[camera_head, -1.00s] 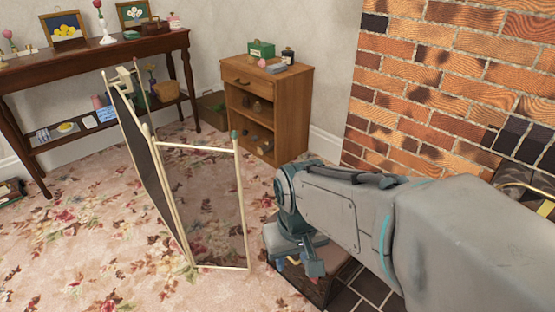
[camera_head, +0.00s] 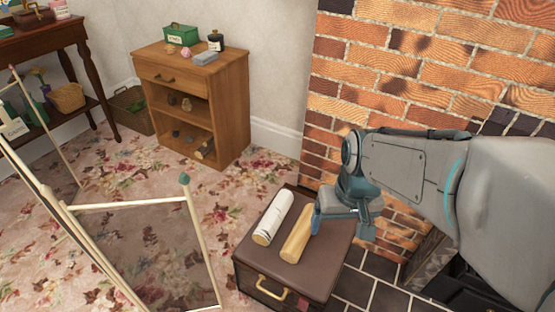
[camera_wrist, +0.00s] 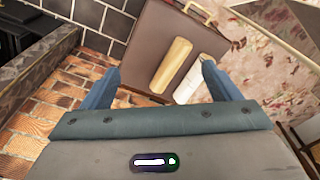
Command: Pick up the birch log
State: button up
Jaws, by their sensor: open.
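The birch log (camera_head: 273,217), white with a pale cut end, lies on the left part of a brown box with a brass handle (camera_head: 290,250). In the wrist view the birch log (camera_wrist: 200,78) lies near the right finger, which covers part of it. A plain yellowish log (camera_head: 297,233) lies beside it, to its right in the head view, and it also shows between the fingers in the wrist view (camera_wrist: 171,65). My gripper (camera_head: 340,212) is above the right side of the box.
A fire screen (camera_head: 140,245) with pale rods stands left of the box. The brick fireplace (camera_head: 420,80) rises behind and right of it. A wooden cabinet (camera_head: 215,105) stands at the back. Patterned carpet lies between screen and cabinet.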

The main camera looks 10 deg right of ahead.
jog(key=w+a+f+m, duration=0.2)
jog(key=w, duration=1)
jog(key=m+g+p, duration=0.1)
jog(key=m+p, duration=0.1)
jog(key=m, duration=0.2)
send_over(274, 210)
notch_tip(274, 210, down, 16)
notch_tip(274, 210, down, 8)
jog(key=b, duration=0.2)
jog(key=shift+s+d+f+b, duration=0.1)
jog(key=shift+f+b, duration=0.15)
jog(key=shift+b, duration=0.05)
jog(key=shift+f+b, duration=1.45)
jog(key=shift+f, duration=1.4)
jog(key=shift+c, duration=0.3)
jog(key=shift+r, duration=0.1)
jog(key=c, duration=1.3)
jog(key=shift+o, duration=0.2)
jog(key=shift+r, duration=0.1)
